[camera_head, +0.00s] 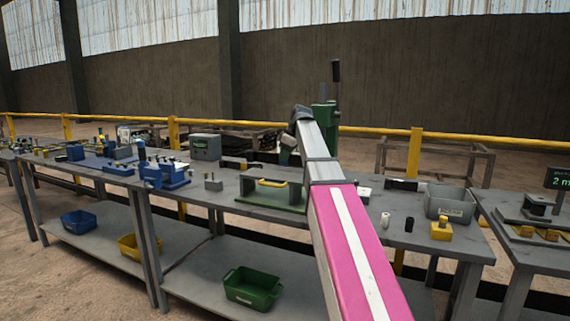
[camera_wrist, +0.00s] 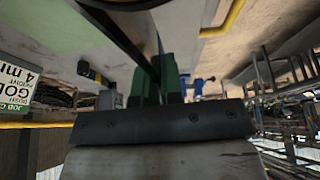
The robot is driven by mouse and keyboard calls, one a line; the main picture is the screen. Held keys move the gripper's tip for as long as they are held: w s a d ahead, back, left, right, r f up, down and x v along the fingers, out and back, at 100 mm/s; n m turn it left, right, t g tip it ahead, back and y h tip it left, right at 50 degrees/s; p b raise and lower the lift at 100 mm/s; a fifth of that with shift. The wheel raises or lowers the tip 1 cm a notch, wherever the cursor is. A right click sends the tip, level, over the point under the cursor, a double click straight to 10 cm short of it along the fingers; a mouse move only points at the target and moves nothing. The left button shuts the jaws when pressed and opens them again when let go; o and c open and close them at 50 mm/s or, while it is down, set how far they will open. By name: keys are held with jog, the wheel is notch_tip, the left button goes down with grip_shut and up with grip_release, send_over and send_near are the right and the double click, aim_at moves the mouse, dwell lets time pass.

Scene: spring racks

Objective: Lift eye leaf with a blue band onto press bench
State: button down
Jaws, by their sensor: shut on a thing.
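My gripper shows in the wrist view (camera_wrist: 158,82), its two green fingers shut on a long dark flat strip (camera_wrist: 128,40), which looks like the eye leaf. The strip runs up and to the left out of that view. No blue band shows on the visible part. In the head view my gripper is hidden behind my arm. The bench with the green press (camera_head: 326,112), taken as the press bench (camera_head: 228,188), has a grey top. My arm reaches across it toward the press. I cannot tell whether the strip touches anything.
A green fixture with a yellow bar (camera_head: 272,192) stands left of my arm, and blue vises (camera_head: 165,176) stand further left. A grey bin (camera_head: 447,203) and a yellow block (camera_head: 442,229) are at the right. A yellow rail (camera_head: 480,141) runs behind. Bins sit on the lower shelf.

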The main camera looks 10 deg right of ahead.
jog(key=s+a+r, duration=0.5)
jog(key=a+r, duration=0.1)
jog(key=a, duration=0.4)
jog(key=shift+s+a+r, duration=0.15)
jog(key=shift+r, duration=0.2)
